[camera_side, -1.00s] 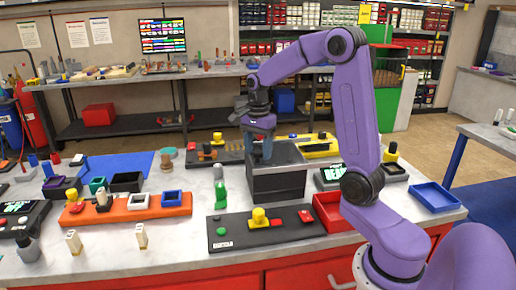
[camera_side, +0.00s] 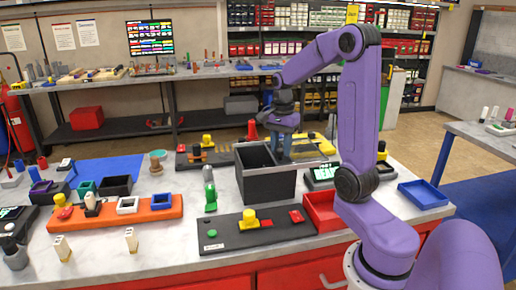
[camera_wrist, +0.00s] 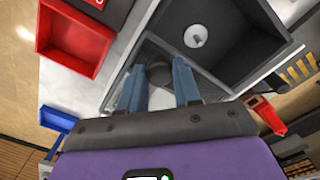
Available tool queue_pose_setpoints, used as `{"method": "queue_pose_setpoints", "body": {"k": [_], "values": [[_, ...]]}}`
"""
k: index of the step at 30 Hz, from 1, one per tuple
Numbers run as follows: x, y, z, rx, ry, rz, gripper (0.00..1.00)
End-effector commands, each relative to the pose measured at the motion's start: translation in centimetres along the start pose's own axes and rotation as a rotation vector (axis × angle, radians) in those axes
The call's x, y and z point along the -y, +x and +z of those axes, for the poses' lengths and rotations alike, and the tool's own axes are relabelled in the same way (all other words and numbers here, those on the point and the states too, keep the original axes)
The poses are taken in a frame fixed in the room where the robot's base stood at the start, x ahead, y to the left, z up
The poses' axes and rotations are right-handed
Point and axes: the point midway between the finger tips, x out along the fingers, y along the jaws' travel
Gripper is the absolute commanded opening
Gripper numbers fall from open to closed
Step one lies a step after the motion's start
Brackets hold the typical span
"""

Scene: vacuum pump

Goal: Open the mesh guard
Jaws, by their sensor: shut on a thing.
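The dark grey open-topped box (camera_side: 266,186) stands on the white bench in the side view. The mesh guard (camera_side: 314,157) is a thin see-through panel with a pale frame, lying level at the box's right side. In the wrist view, the guard (camera_wrist: 126,92) lies under my fingers, and the box's dark interior (camera_wrist: 225,50) is uncovered beside it. A white round part (camera_wrist: 195,36) sits on the box floor. My gripper (camera_side: 283,154) points down, its blue fingers (camera_wrist: 159,72) shut on the guard's dark round knob (camera_wrist: 158,76), which is partly hidden between them.
A red tray (camera_side: 322,210) and a blue tray (camera_side: 423,194) are on the right. A black panel with a yellow button (camera_side: 250,217) lies in front. A green bottle (camera_side: 209,185) stands left of the box. A yellow fixture (camera_side: 318,146) is behind.

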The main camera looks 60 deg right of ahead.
Motion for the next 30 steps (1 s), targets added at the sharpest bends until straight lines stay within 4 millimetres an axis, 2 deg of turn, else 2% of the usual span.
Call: {"method": "queue_pose_setpoints", "body": {"k": [1,6,17,18,19,20,30], "values": [[-0.9,-0.1,-1.1,-0.003,0.010,-0.005,0.00],[-2.7,-0.1,-2.9,-0.003,0.004,-0.006,0.00],[-3.0,-0.1,-3.1,-0.004,0.000,-0.005,0.00],[-3.0,-0.1,-3.1,-0.004,0.000,-0.005,0.46],[-3.0,-0.1,-3.1,-0.004,0.000,-0.005,0.55],[-3.0,-0.1,-3.1,-0.003,0.000,-0.005,0.59],[-3.0,-0.3,-3.0,-0.003,0.000,-0.004,0.59]]}}
